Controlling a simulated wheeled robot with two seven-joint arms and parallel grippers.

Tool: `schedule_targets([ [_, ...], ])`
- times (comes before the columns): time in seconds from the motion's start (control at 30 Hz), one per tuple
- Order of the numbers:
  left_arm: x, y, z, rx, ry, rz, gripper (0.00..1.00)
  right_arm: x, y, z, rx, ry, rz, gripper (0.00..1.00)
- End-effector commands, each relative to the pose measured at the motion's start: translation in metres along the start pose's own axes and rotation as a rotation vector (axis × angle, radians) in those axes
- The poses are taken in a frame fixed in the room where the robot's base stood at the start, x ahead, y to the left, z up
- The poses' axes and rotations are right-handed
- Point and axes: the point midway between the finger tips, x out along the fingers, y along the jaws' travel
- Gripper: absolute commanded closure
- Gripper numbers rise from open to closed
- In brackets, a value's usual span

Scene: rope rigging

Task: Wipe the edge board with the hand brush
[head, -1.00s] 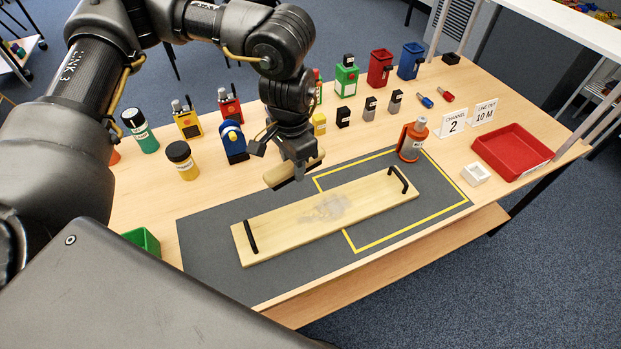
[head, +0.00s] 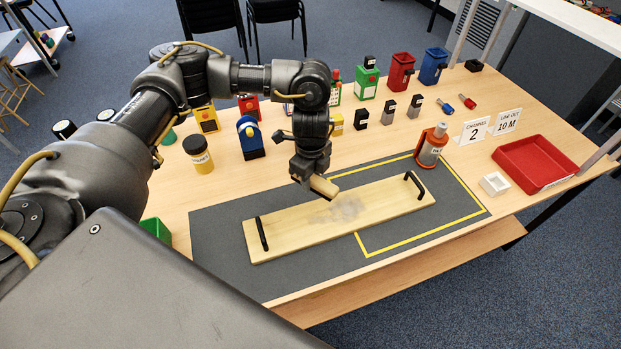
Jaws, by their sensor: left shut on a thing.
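The edge board (head: 290,228) is a long pale wooden plank with a black handle at each end, lying on a dark grey mat (head: 222,250). A grey smudge (head: 342,210) marks the middle of its top. My left gripper (head: 313,178) points down at the board's back edge, just behind the smudge. It is shut on the hand brush (head: 324,187), of which a tan wooden part shows. The bristles are hidden, and I cannot tell whether the brush touches the board. My right gripper is not in view.
An orange and grey bottle (head: 431,146) stands behind the board's right end. The mat's front is clear.

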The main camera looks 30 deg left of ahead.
Motion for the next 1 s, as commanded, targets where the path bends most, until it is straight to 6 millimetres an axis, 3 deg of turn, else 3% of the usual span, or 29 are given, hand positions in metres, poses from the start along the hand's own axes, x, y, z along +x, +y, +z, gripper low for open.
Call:
schedule_targets([
  [0.47,0.012,0.000,0.002,0.045,-0.003,0.002,0.88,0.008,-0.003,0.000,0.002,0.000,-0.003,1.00],
  [1.0,0.060,0.000,0.002,0.044,-0.003,0.002,0.88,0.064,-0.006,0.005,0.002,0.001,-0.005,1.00],
])
